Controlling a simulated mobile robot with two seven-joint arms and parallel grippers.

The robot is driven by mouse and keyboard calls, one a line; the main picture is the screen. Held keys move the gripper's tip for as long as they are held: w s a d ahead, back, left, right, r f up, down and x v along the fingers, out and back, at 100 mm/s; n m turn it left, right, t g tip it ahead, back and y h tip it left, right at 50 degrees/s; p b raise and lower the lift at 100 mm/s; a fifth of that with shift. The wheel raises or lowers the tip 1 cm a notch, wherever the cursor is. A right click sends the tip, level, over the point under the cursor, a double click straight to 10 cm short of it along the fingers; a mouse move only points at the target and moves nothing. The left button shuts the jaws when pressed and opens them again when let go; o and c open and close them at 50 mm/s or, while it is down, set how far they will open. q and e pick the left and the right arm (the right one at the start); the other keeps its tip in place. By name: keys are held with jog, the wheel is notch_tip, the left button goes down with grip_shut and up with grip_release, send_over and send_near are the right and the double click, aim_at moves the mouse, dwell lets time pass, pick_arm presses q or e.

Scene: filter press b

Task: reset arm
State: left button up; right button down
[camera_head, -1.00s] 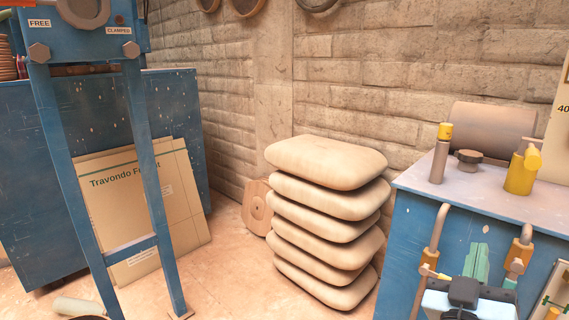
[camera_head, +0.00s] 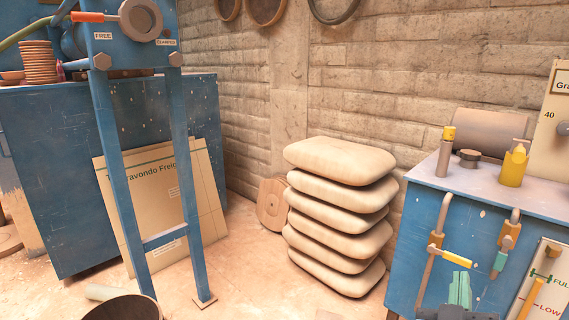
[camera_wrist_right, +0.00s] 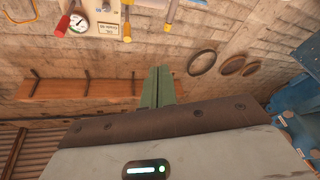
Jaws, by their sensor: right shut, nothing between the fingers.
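My right gripper (camera_head: 460,289) shows at the bottom right of the head view, its green fingers pointing up in front of the blue cabinet on the right. In the right wrist view the same green fingers (camera_wrist_right: 157,87) lie together, shut and empty. Behind them that view shows a brick wall and a wooden shelf (camera_wrist_right: 78,89), apart from the fingers as far as I can tell. My left gripper is in neither view.
A blue cabinet (camera_head: 408,245) with pipes and valves stands at the right. Stacked pale sacks (camera_head: 340,162) stand mid-view. A blue press frame (camera_head: 117,180) stands at left, with a bowl (camera_head: 122,308) near its foot.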

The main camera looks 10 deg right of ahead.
jog(key=s+a+f+n+g+y+p, duration=0.2)
jog(key=s+a+f+y+p, duration=0.1)
jog(key=s+f+y+p, duration=0.3)
jog(key=s+a+f+n+g+y+p, duration=0.2)
jog(key=s+a+f+n+y+p, duration=0.15)
jog(key=s+f+p, duration=0.45)
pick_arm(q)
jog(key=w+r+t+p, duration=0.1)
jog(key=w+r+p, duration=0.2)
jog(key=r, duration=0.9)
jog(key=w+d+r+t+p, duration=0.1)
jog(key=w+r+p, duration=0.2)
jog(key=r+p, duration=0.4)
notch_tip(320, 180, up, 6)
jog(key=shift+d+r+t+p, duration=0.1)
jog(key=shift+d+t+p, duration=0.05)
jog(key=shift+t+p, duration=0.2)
pick_arm(e)
jog(key=s+a+m+g+y, duration=0.1)
jog(key=s+a+g+y, duration=0.1)
jog(key=s, duration=0.8)
jog(key=s+a+g+y, duration=0.2)
jog(key=s+a+y, duration=0.1)
jog(key=s, duration=0.7)
jog(key=shift+s+a+f+m, duration=0.25)
jog(key=shift+a+m, duration=0.1)
jog(key=shift+a, duration=0.1)
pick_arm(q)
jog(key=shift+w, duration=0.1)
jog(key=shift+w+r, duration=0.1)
